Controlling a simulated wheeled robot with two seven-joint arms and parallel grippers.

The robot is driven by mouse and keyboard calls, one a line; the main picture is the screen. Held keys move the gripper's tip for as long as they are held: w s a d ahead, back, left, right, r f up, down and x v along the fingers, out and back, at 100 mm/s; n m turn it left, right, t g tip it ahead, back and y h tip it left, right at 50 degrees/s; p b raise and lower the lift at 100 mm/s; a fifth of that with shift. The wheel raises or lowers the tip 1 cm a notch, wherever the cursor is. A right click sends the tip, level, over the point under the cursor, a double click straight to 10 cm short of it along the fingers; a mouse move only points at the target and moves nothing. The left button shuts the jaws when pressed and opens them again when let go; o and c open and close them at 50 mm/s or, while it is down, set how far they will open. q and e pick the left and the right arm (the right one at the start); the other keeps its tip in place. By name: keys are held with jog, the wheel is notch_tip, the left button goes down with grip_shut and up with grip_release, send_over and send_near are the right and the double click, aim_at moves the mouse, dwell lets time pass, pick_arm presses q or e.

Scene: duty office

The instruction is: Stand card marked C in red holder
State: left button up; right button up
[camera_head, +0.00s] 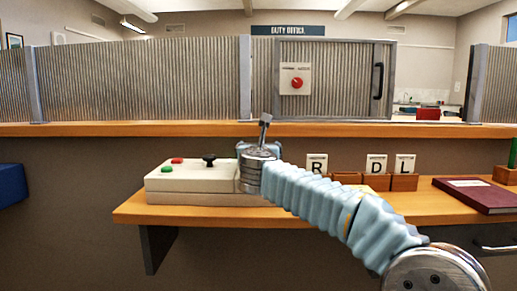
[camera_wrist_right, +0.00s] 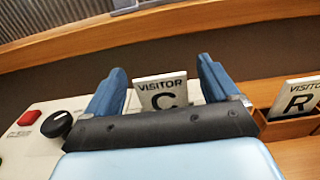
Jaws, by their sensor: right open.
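The white card marked VISITOR C (camera_wrist_right: 161,93) shows in the right wrist view, between the two blue fingers of my right gripper (camera_wrist_right: 162,72). The fingers are open, with a gap to the card on either side. The card's lower edge is hidden by the gripper body, so I cannot tell what it stands in. In the head view my right gripper (camera_head: 259,149) is beside the control box, and card C is hidden behind it. I cannot make out a clearly red holder in either view. My left gripper is not in view.
Cards R (camera_head: 317,163), D (camera_head: 376,163) and L (camera_head: 405,163) stand in brown wooden holders on the shelf. A control box (camera_head: 190,190) with buttons and a black knob is at left. A dark red book (camera_head: 480,194) lies at right. The counter ledge (camera_head: 150,129) runs behind.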

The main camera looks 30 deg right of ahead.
jog(key=shift+x, duration=1.1)
jog(key=c, duration=1.2)
jog(key=shift+r+p, duration=1.5)
jog(key=shift+r, duration=0.1)
jog(key=shift+r+p, duration=0.85)
jog(key=shift+r, duration=3.05)
